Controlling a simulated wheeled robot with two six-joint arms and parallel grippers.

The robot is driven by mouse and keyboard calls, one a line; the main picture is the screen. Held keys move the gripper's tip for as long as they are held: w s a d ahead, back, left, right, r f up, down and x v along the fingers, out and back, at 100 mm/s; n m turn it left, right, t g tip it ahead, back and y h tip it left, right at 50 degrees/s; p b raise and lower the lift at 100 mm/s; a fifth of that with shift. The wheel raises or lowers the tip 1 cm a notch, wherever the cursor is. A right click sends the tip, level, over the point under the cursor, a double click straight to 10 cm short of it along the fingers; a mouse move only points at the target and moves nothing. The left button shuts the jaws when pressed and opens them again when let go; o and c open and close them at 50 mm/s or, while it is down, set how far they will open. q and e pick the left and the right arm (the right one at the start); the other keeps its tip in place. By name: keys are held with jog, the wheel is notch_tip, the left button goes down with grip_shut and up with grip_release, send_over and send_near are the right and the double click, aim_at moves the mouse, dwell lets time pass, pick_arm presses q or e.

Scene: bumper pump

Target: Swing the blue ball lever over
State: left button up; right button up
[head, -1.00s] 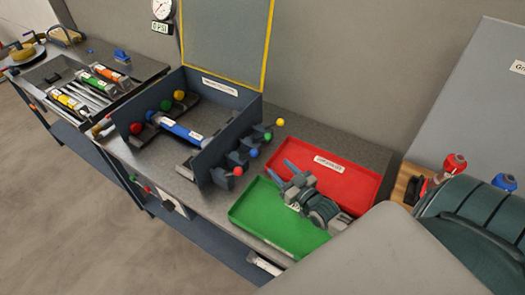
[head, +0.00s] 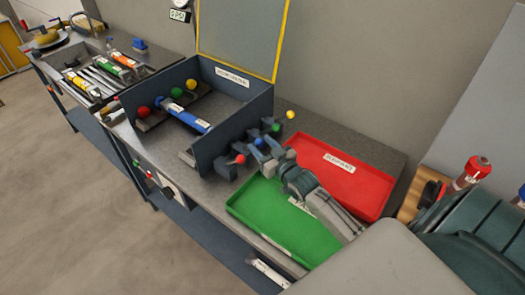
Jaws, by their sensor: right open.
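The blue ball lever (head: 259,143) is on the right outer side of the dark box, between the red ball lever (head: 240,159) and the green ball lever (head: 276,127). A yellow ball lever (head: 290,114) is farthest back in that row. My right gripper (head: 264,157) is open, with its fingers right at the blue ball lever. The fingers partly hide its lower part, and I cannot tell whether they touch it. My left gripper is not in view.
The dark box (head: 232,140) has a raised yellow-edged cover and holds a blue cylinder (head: 185,116) and several coloured balls. A green tray (head: 255,208) lies under my right arm, with a red tray (head: 365,190) behind it. A tool tray stands at the far left.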

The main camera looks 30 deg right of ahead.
grip_shut()
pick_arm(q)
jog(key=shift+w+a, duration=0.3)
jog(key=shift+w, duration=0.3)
pick_arm(e)
jog(key=shift+w, duration=0.1)
jog(key=shift+r, duration=0.1)
